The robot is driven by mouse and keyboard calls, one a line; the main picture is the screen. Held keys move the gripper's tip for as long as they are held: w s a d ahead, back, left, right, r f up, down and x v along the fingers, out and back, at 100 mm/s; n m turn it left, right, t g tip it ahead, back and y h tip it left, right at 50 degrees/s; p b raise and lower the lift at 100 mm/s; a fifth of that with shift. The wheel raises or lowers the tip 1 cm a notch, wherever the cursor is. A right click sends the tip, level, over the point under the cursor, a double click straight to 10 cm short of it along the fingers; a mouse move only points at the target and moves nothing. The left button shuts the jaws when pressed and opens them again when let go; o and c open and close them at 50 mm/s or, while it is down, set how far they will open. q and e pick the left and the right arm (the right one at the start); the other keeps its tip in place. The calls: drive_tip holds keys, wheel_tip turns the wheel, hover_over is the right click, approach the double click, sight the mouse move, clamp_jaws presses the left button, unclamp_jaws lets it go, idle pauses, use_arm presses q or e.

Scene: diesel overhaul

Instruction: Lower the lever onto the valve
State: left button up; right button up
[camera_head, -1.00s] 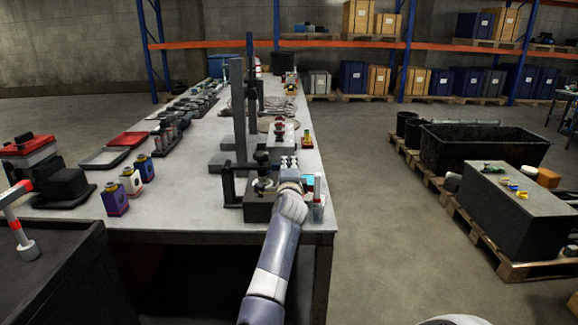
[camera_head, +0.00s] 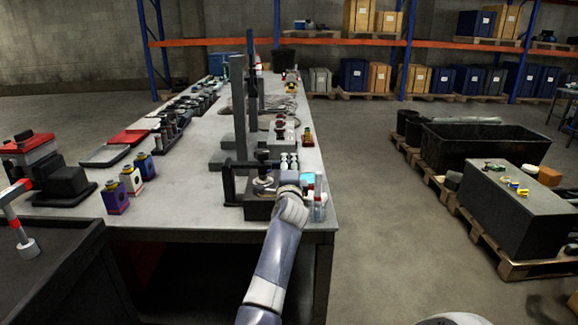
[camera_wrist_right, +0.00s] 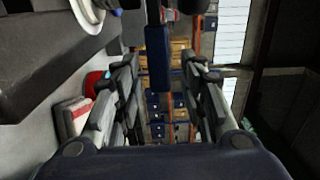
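A dark valve fixture (camera_head: 257,210) stands at the near right edge of the workbench. Its dark lever-like arm (camera_head: 243,164) lies about level, with a black knob (camera_head: 262,155) above a round metal disc, perhaps the valve (camera_head: 263,186). My right gripper (camera_head: 287,191) is at the right side of this fixture; its fingertips are hard to make out there. In the right wrist view my right gripper (camera_wrist_right: 165,85) has its fingers spread. A dark blue bar (camera_wrist_right: 158,60) shows between them with gaps on both sides. I cannot tell if it is the lever. My left gripper is out of view.
The workbench (camera_head: 190,190) carries several small bottles (camera_head: 132,180), trays (camera_head: 105,156) and tall dark posts (camera_head: 239,110). A clear cylinder (camera_head: 319,203) stands close to the right of my gripper. The floor right of the bench is open up to the pallets (camera_head: 505,265).

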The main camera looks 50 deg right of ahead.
drive_tip(key=shift+v, duration=2.65)
